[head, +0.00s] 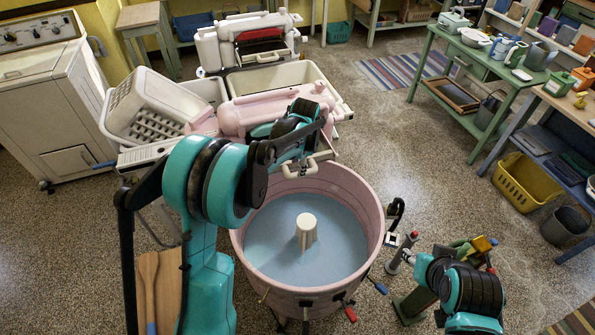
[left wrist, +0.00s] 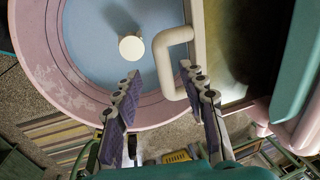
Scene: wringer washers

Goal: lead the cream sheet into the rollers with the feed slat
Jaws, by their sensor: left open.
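A cream loop handle (head: 306,166), perhaps the feed slat's, sits at the near edge of the pink wringer (head: 275,110), above the pink tub (head: 369,187). In the left wrist view the handle (left wrist: 162,72) joins a cream strip. My left gripper (head: 305,152) is over it, open and empty. In the left wrist view its purple-padded fingers (left wrist: 158,74) straddle the line of the handle's near end; I cannot tell if they touch it. The cream sheet and the rollers cannot be made out; my arm and the wringer housing cover that area. My right arm shows at lower right, its fingers unclear.
The tub holds blue water and a cream agitator (head: 307,230). A white basket (head: 150,108) and a rinse tub (head: 315,75) stand behind. A tool stand (head: 415,303) is right of the tub. Open floor separates it from the green table (head: 490,70).

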